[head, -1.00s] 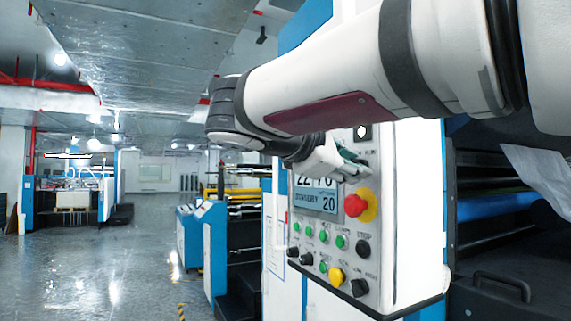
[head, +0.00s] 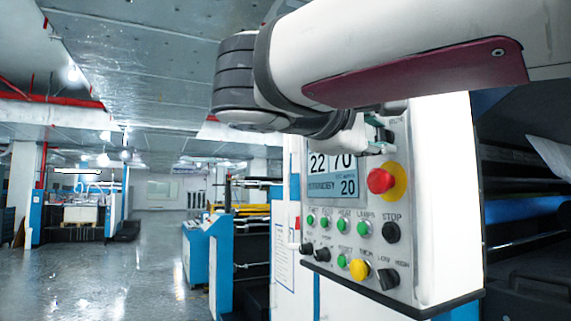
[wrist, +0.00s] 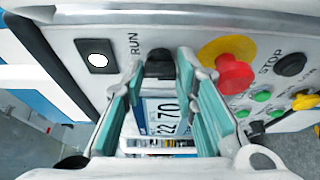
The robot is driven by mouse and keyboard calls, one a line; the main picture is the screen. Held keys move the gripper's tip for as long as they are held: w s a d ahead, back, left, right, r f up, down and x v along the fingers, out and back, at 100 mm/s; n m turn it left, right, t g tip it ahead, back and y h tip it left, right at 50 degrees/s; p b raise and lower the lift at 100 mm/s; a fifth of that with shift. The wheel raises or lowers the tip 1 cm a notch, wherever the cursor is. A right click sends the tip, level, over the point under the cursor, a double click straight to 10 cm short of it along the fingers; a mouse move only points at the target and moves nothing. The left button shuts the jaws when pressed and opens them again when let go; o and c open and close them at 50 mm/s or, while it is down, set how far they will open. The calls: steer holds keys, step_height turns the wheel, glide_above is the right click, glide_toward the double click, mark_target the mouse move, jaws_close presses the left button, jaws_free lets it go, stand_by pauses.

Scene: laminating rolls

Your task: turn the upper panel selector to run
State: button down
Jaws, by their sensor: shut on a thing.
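The upper panel selector (wrist: 160,64) is a black knob near the panel's top edge in the wrist view, with the word RUN printed to its left. My gripper (wrist: 161,70) has its teal-padded fingers on both sides of the knob and is shut on it. In the head view my gripper (head: 378,138) is at the top of the control panel (head: 405,265), and my arm and fingers largely hide the selector. The panel display (head: 333,177) reads 22, 70, STANDBY and 20.
A red emergency button on a yellow collar (head: 382,181) sits just below and right of my gripper. A STOP button (head: 391,232), several green buttons, a yellow button (head: 359,270) and a lower black selector (head: 388,279) are below. Open floor (head: 150,270) lies left.

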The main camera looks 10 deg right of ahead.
steer(key=m+b, duration=0.2)
steer(key=b, duration=0.1)
steer(key=m+h+b, duration=0.1)
steer(key=m+b, duration=0.1)
steer(key=b, duration=0.1)
steer(key=f+m+h+b, duration=0.1)
steer(key=m+b, duration=0.1)
steer(key=b, duration=0.1)
steer(key=shift+w+t+b, duration=0.15)
steer(key=shift+t+b, duration=0.25)
steer(key=shift+r+m+b, duration=0.15)
steer(key=shift+m+b, duration=0.15)
steer(key=shift+b, duration=0.15)
steer(key=c, duration=1.3)
jaws_free()
steer(key=shift+r+p, duration=0.15)
steer(key=shift+p, duration=0.3)
